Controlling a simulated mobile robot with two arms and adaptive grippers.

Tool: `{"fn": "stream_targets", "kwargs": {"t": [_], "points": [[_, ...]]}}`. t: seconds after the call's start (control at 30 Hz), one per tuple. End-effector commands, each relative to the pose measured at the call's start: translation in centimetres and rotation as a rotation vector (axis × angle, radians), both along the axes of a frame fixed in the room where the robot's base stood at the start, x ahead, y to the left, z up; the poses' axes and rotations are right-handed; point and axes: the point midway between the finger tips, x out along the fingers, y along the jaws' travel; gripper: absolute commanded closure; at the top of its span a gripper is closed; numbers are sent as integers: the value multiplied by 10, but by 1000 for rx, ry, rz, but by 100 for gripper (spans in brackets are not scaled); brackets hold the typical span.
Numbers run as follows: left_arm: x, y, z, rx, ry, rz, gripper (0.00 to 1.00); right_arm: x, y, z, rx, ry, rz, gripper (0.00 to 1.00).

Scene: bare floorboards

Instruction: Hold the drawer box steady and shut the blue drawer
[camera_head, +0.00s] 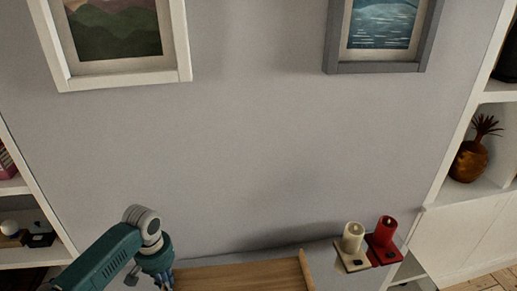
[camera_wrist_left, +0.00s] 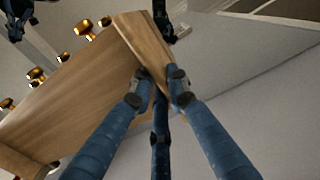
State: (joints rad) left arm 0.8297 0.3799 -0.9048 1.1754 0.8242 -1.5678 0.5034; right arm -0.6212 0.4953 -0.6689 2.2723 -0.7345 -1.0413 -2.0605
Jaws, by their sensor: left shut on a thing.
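A wooden box top with raised side edges (camera_head: 240,277) shows at the bottom of the head view; its front is out of frame. In the left wrist view the wooden box (camera_wrist_left: 70,95) has several gold knobs (camera_wrist_left: 84,29) along its far side. My left gripper (camera_head: 167,284) is at the box's left side. Its blue fingers (camera_wrist_left: 160,80) are shut on the raised wooden edge (camera_wrist_left: 143,42). I cannot pick out a blue drawer in either view. A dark jointed part (camera_wrist_left: 16,18) at the top left of the wrist view looks like my right gripper, cut off by the frame.
A grey wall with two framed pictures (camera_head: 374,30) rises behind. White shelves (camera_head: 490,130) stand at both sides.

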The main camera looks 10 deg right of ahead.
Motion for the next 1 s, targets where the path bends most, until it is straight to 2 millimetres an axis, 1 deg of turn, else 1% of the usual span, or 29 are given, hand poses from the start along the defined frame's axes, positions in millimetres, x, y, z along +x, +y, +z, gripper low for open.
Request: {"fn": "stream_targets", "kwargs": {"t": [0.03, 0.07, 0.1, 0.17, 0.43, 0.57, 0.67, 0.9, 1.0], "points": [[-2, -2, -2, -3, 5, -4, 100, 0, 0, 0, 0, 0, 0, 100], [-2, -2, -2, -3, 5, -4, 81, 0, 0, 0, 0, 0, 0, 100], [-2, -2, -2, -3, 5, -4, 73, 0, 0, 0, 0, 0, 0, 100], [-2, -2, -1, -2, 4, -3, 63, 0, 0, 0, 0, 0, 0, 100], [-1, -1, 0, -1, 2, -1, 63, 0, 0, 0, 0, 0, 0, 100], [0, -1, 8, -2, -1, -1, 63, 0, 0, 0, 0, 0, 0, 100], [1, -1, 23, -3, -2, -2, 63, 0, 0, 0, 0, 0, 0, 100], [1, -1, 75, -2, -3, -2, 63, 0, 0, 0, 0, 0, 0, 100], [0, -1, 94, -1, -1, -3, 63, 0, 0, 0, 0, 0, 0, 100]]}}
